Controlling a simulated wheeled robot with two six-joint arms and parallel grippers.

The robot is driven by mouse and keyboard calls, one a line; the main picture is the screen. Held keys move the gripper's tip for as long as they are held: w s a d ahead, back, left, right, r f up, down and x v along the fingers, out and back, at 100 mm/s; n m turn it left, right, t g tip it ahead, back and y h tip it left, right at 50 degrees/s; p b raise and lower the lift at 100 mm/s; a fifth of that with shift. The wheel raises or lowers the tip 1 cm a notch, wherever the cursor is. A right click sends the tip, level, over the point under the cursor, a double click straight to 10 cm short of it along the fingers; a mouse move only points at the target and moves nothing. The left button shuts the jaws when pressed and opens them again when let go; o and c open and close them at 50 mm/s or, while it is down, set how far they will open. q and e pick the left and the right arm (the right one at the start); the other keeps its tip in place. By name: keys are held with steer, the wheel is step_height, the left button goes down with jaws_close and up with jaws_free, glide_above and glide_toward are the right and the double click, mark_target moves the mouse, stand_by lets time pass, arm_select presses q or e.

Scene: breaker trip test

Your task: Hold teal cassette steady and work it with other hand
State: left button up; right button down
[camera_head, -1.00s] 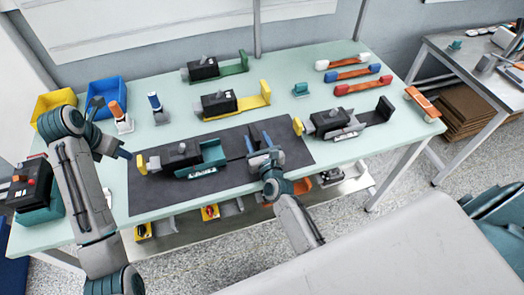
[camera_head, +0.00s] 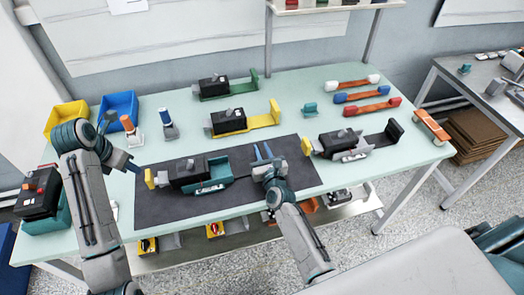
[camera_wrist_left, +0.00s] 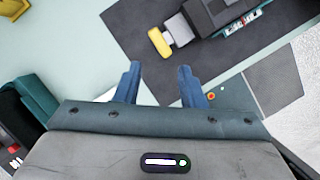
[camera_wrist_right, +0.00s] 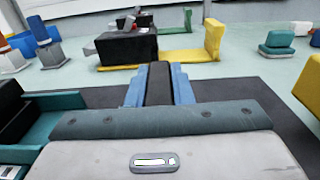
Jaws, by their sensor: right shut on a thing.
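The teal cassette (camera_head: 218,172) lies on the dark mat, with a black block (camera_head: 187,170) in it and a yellow end piece (camera_head: 150,179) at its left. The yellow piece also shows in the left wrist view (camera_wrist_left: 160,43), ahead of my left gripper's fingers. My left gripper (camera_head: 130,166) is open and empty, just left of the yellow piece, apart from it. My right gripper (camera_head: 264,153) is at the right of the cassette. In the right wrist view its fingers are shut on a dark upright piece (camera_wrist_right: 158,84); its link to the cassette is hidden.
Behind stand a yellow cassette (camera_head: 262,119) and a green one (camera_head: 245,85). A grey one (camera_head: 350,155) stands right of the mat (camera_head: 240,205). Orange (camera_head: 130,127) and blue-topped (camera_head: 166,118) tools and yellow and blue bins are at the left back.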

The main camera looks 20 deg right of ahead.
arm_select(q)
steer(key=shift+w+f, duration=0.1)
steer(key=c, duration=0.6)
steer(key=shift+w+a+f+m, duration=0.15)
steer(key=shift+w+f+m, duration=0.1)
steer(key=shift+m, duration=0.45)
jaws_close()
steer(key=shift+w+d+f+m+g+h, duration=0.1)
steer(key=shift+w+f+m+g+h, duration=0.4)
steer(key=shift+f+m, duration=1.15)
steer(key=shift+w+d+f+m+g+h, duration=0.1)
steer(key=shift+w+f+m+g+h, duration=0.35)
steer(key=shift+f+m, duration=1.2)
steer(key=shift+w+f+m+g+h, duration=0.35)
steer(key=shift+f+m+g, duration=0.3)
steer(key=shift+f+m, duration=1)
steer(key=shift+d+f+n, duration=0.25)
steer(key=shift+f+n, duration=0.15)
steer(key=shift+n, duration=0.05)
steer(key=shift+d, duration=0.35)
steer(key=shift+s+d, duration=0.15)
steer(key=shift+d, duration=1.9)
steer(key=shift+a, duration=0.1)
